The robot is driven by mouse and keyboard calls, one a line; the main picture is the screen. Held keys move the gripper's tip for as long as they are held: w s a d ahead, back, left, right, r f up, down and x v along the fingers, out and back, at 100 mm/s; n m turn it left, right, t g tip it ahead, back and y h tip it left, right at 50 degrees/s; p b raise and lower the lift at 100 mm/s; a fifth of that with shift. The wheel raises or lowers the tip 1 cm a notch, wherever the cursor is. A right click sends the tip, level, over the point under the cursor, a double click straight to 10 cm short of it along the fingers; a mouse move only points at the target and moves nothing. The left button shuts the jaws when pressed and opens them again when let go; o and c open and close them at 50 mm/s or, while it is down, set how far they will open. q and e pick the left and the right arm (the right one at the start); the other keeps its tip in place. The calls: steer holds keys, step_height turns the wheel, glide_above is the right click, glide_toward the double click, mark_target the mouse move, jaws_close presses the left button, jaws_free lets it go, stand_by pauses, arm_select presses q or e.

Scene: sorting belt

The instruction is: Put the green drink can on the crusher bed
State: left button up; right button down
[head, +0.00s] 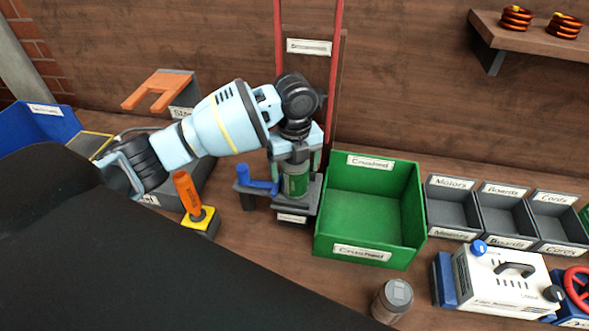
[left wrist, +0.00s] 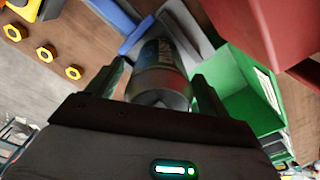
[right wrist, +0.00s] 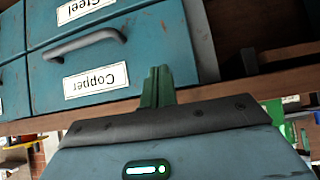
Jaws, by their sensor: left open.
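My left gripper (head: 293,165) points down over the can from above. In the left wrist view the can (left wrist: 160,68) sits between the two open fingers (left wrist: 163,88), with a small gap showing at its sides. My right gripper (right wrist: 157,86) shows only in the right wrist view; its fingers are together with nothing between them.
A green "Crushed" bin (head: 370,212) stands right of the bed. A lever with an orange handle (head: 187,192) stands to the left. A grey-brown can (head: 392,300) stands in front. Teal drawers (right wrist: 120,60) are close to my right gripper.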

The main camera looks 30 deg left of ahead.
arm_select(q)
step_height(320, 180, up, 11)
steer(key=shift+r, duration=0.1)
stand_by(0.3)
stand_by(0.4)
